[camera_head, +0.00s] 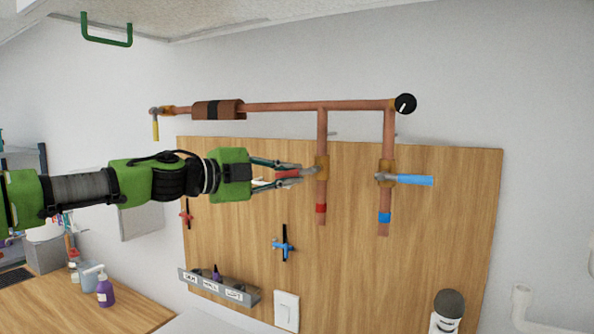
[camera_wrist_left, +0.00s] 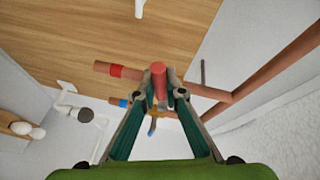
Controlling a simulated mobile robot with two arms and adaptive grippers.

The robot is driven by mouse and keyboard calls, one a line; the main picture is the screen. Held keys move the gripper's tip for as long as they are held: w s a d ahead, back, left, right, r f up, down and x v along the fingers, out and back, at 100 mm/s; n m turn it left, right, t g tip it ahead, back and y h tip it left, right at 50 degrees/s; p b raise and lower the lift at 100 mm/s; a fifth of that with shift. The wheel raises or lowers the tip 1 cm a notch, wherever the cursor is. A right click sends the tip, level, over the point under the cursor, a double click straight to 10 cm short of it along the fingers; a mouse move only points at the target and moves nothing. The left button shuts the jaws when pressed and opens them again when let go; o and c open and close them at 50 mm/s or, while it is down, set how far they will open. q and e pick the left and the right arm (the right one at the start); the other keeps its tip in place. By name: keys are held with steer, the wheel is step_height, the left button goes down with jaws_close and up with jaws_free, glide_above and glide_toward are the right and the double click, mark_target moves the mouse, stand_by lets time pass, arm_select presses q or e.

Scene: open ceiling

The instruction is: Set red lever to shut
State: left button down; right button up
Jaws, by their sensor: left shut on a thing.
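The red lever (camera_head: 288,174) sits on a brass valve (camera_head: 321,168) on the left vertical copper pipe, the one with a red band. It points left, roughly square to that pipe. My left gripper (camera_head: 290,174) comes in from the left and is shut on the lever. In the left wrist view the red lever (camera_wrist_left: 159,80) stands between the two fingertips (camera_wrist_left: 162,95). My right gripper is in neither view.
A blue lever (camera_head: 415,180) points right on the neighbouring pipe with a blue band. A horizontal copper pipe (camera_head: 290,106) with a black gauge (camera_head: 405,103) runs above. A wooden board (camera_head: 350,270) is behind, with a labelled grey rack (camera_head: 218,287) lower left.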

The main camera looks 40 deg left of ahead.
arm_select(q)
steer(key=shift+a+r+m+g+p, duration=0.1)
steer(key=shift+r+m+g+p, duration=0.2)
steer(key=shift+r+m+p, duration=0.45)
steer(key=shift+y+p, duration=0.3)
steer(key=shift+m, duration=0.35)
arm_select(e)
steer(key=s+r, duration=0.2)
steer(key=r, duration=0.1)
arm_select(q)
steer(key=c, duration=2.1)
jaws_free()
